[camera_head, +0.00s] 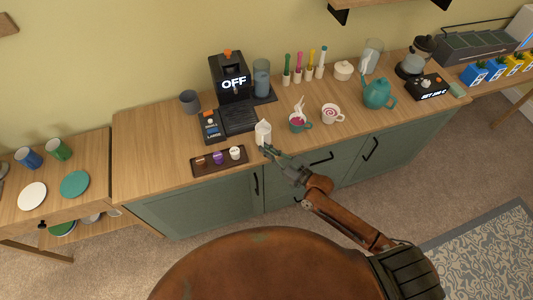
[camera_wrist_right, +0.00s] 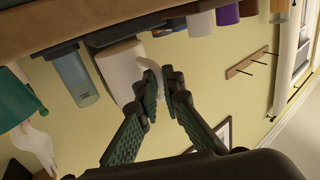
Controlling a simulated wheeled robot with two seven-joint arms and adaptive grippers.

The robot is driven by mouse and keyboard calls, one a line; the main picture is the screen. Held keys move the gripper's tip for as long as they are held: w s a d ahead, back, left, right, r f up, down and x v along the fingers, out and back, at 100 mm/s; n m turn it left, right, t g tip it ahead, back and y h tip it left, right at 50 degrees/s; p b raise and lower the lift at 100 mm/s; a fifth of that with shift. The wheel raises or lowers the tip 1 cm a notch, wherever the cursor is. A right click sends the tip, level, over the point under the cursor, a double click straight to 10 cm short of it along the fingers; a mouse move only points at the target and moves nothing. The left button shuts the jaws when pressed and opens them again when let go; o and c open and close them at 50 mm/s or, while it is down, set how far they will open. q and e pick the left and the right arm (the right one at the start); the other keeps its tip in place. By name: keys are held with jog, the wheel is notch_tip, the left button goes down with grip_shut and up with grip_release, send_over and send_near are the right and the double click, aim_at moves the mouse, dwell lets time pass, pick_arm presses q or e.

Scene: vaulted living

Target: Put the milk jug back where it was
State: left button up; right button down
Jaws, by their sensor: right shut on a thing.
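The white milk jug (camera_head: 263,132) stands near the front of the wooden counter, just right of the coffee machine (camera_head: 232,85). It also shows in the right wrist view (camera_wrist_right: 118,66), where the picture is turned over. My right gripper (camera_head: 267,150) reaches in from the front right. Its fingers (camera_wrist_right: 160,82) are shut on the jug's handle, at the jug's side. I cannot tell whether the jug's base touches the counter. My left gripper is not in view.
A dark tray (camera_head: 208,171) with small cups lies left of the jug. A teal teapot (camera_head: 378,93) is farther right. Bare counter (camera_head: 150,150) lies at the left.

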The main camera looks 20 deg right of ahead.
jog(key=shift+f, duration=1.2)
jog(key=shift+f+b, duration=0.2)
jog(key=shift+b, duration=0.1)
jog(key=c, duration=2.1)
grip_release()
jog(key=shift+s, duration=0.1)
jog(key=shift+r, duration=0.1)
jog(key=shift+s+d, duration=0.15)
jog(key=v, duration=1.1)
jog(key=shift+s+d, duration=0.2)
